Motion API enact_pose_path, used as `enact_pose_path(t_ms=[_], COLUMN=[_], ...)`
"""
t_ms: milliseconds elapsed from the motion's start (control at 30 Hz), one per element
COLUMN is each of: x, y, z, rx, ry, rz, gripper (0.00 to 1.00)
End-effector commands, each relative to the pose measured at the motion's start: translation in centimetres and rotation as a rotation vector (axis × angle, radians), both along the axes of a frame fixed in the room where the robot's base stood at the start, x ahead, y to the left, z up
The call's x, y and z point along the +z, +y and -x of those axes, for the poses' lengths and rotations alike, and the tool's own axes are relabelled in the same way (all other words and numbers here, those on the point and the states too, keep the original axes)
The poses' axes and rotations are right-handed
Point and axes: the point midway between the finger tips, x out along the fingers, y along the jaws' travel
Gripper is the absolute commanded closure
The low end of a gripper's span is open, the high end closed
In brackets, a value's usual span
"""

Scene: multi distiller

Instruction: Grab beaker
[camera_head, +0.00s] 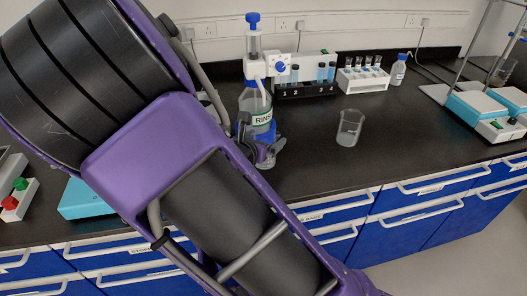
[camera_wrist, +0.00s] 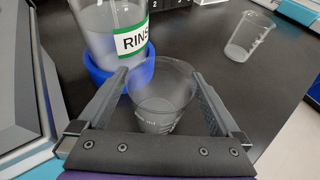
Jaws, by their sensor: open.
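A clear beaker (camera_wrist: 160,108) stands upright on the black bench, between the two fingers of my open gripper (camera_wrist: 158,82) in the wrist view. A finger lies along each side of it; I cannot tell whether either touches. In the head view this beaker (camera_head: 268,160) is mostly hidden by my arm and gripper (camera_head: 262,150). A second clear beaker (camera_head: 349,128) stands free to the right on the bench; it also shows at the top right of the wrist view (camera_wrist: 246,40).
A rinse bottle (camera_wrist: 112,35) in a blue base (camera_wrist: 108,78) stands close behind the nearer beaker. Racks of vials (camera_head: 305,75) and test tubes (camera_head: 363,77) stand at the back. Teal-topped devices (camera_head: 480,103) are at the right. The bench right of my gripper is mostly clear.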

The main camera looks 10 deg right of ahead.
Motion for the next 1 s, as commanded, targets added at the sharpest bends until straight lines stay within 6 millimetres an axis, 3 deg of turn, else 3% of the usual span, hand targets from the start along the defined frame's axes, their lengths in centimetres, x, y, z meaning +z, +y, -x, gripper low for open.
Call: enact_pose_path(t_ms=[167,633,1000], x=[0.04,0.05,0.33], y=[0.01,0.02,0.15], z=[0.01,0.04,-0.07], rx=[0.0,0.0,-0.002], ry=[0.0,-0.001,-0.001], rz=[0.0,-0.001,-0.001], gripper=[0.02,0.86,0.88])
